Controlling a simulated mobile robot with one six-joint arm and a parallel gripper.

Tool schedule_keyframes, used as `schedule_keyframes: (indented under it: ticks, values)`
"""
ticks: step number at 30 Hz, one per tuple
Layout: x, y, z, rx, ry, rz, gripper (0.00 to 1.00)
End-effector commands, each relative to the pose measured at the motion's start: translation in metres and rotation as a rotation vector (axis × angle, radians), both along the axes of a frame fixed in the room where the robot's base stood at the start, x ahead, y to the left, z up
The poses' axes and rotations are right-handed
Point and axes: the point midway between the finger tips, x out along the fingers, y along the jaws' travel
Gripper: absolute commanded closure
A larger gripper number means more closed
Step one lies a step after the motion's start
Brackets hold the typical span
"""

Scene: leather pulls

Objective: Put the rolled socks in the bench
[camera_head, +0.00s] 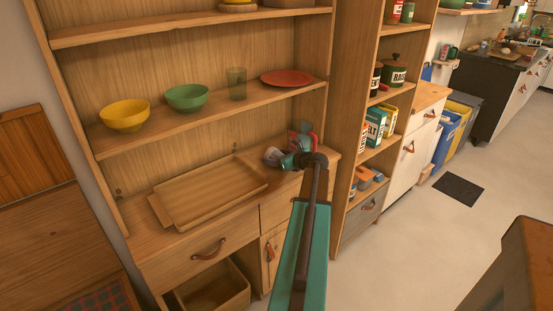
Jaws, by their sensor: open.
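My gripper (273,157) is at the end of my teal and dark arm, over the right part of the cabinet's counter, just right of the wooden tray. It is small in the picture, with no object clearly held; it is open. I cannot make out the rolled socks in this view. A wooden piece with a plaid cloth (103,299) at the lower left may be the bench, but most of it is cut off by the picture edge.
The wooden tray (166,214) lies on the counter. The shelf above holds a yellow bowl (125,116), green bowl (186,98), glass (236,84) and red plate (287,78). Floor (410,235) is clear at right, beside a wooden corner (520,270).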

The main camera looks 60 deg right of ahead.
Motion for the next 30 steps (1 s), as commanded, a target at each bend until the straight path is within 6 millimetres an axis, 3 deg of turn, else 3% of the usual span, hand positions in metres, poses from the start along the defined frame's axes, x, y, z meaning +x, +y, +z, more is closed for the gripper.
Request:
schedule_keyframes:
  ticks: [12, 21, 30]
  values:
    - [-0.0001, 0.0001, 0.0003, 0.000, 0.000, 0.000, 0.33]
    - [-0.0002, 0.0002, 0.0005, 0.000, 0.000, 0.000, 0.81]
    - [-0.0002, 0.0001, 0.0017, 0.000, -0.001, 0.000, 0.81]
